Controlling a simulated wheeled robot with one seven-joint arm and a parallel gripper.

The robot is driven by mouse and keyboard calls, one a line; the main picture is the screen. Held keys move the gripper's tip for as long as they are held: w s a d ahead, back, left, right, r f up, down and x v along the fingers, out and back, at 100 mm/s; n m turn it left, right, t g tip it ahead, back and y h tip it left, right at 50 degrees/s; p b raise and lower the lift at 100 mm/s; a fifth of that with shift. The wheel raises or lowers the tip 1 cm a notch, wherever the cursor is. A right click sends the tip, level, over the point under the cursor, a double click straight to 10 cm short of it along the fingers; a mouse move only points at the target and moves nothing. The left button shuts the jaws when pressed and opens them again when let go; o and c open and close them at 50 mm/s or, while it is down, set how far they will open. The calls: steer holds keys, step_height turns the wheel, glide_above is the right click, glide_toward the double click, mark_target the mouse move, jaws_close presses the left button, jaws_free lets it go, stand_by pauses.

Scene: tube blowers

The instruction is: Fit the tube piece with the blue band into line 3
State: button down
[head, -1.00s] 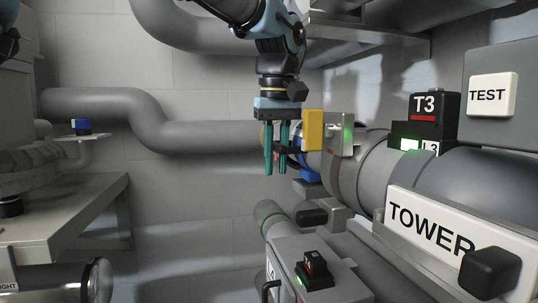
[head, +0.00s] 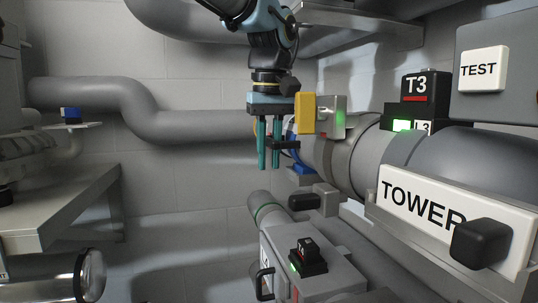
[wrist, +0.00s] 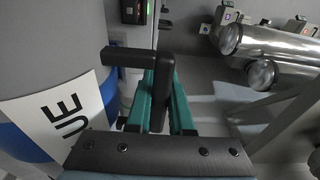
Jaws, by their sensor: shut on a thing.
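The tube piece with the blue band (head: 290,137) is mostly hidden behind my gripper in the head view, between the grey pipe at left and the yellow-and-metal clamp of line 3. In the wrist view it fills the left side, a grey cylinder with a blue band (wrist: 24,143) and a white label ending in "UE". My gripper (head: 269,160) points down, its teal fingers shut on the piece's black handle (wrist: 165,85). Line 3 (head: 345,150) is the large pipe beside the T3 sign, with a green-lit L3 box (head: 403,125). I cannot tell whether the piece touches both pipe ends.
The yellow block (head: 305,113) and metal clamp with a green light (head: 331,117) are close right of my gripper. Below stands a lower unit with a black switch (head: 307,256). A TOWER sign (head: 420,200) and TEST button (head: 479,70) are at right. A bench (head: 60,205) stands left.

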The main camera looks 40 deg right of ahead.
steer(key=shift+f, duration=0.1)
steer(key=c, duration=0.7)
jaws_free()
steer(key=shift+f, duration=0.1)
